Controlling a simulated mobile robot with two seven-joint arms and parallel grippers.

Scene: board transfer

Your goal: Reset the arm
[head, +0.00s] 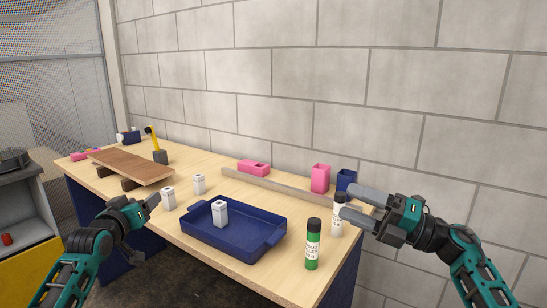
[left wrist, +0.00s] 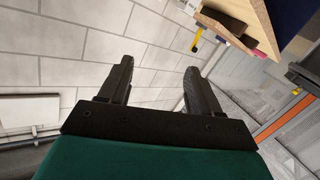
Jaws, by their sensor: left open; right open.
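My left gripper (head: 152,202) is at the left front of the table, close to a white block (head: 169,199). In the left wrist view its two fingers (left wrist: 158,72) are apart with nothing between them. My right gripper (head: 350,204) is at the right, its fingers apart. Its fingertips overlap the white bottle with a black cap (head: 337,222) in the head view; I cannot tell whether they touch it. A green bottle with a black cap (head: 313,254) stands upright in front of it.
A blue tray (head: 248,243) holds a white block (head: 220,212). Another white block (head: 199,183) stands behind. A brown board (head: 130,165) lies on supports at the left, beside a yellow-handled tool (head: 155,143). Pink (head: 320,178) and blue (head: 346,180) containers stand near the wall.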

